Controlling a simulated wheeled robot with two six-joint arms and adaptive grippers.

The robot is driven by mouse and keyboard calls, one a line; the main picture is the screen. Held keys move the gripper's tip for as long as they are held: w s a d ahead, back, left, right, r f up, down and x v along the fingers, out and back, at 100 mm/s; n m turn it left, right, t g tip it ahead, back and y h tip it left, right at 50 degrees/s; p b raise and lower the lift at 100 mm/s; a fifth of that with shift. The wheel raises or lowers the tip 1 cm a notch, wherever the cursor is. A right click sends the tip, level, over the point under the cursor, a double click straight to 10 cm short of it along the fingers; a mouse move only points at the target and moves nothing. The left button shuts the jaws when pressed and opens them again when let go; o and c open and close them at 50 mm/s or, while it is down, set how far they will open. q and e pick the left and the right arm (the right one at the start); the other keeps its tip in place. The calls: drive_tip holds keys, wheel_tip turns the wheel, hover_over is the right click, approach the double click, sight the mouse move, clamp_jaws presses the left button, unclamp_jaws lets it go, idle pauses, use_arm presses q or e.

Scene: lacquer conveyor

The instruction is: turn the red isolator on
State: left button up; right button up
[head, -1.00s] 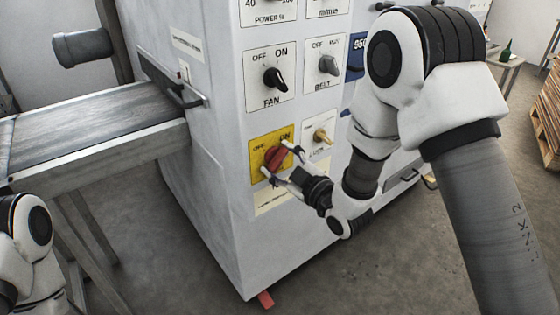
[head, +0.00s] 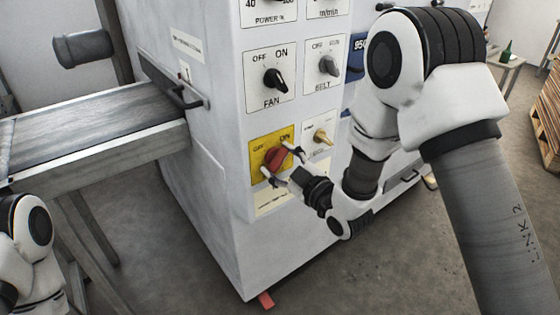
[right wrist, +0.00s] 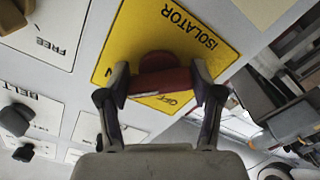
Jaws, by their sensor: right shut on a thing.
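The red isolator knob (head: 277,157) sits on a yellow plate (head: 259,141) marked OFF and ON, low on the front of the white cabinet. In the right wrist view the red knob (right wrist: 163,80) lies between both fingers, and the yellow plate (right wrist: 195,22) reads ISOLATOR. My right gripper (head: 283,166) is shut on the knob, one finger on each side; it also shows in the right wrist view (right wrist: 160,84). Which mark the knob points to is hard to tell. My left gripper is out of view; only part of my left arm shows at the lower left.
The FAN knob (head: 274,79) and BELT knob (head: 328,65) are above the isolator. A brass key-like switch (head: 321,137) is just right of it. A conveyor (head: 95,128) runs into the cabinet at left. Floor in front is clear.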

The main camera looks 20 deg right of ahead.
drive_tip(key=shift+f, duration=0.1)
drive_tip(key=o, duration=1.1)
drive_tip(key=v, duration=0.7)
drive_tip(key=shift+s+d, duration=0.1)
drive_tip(key=shift+s, duration=0.15)
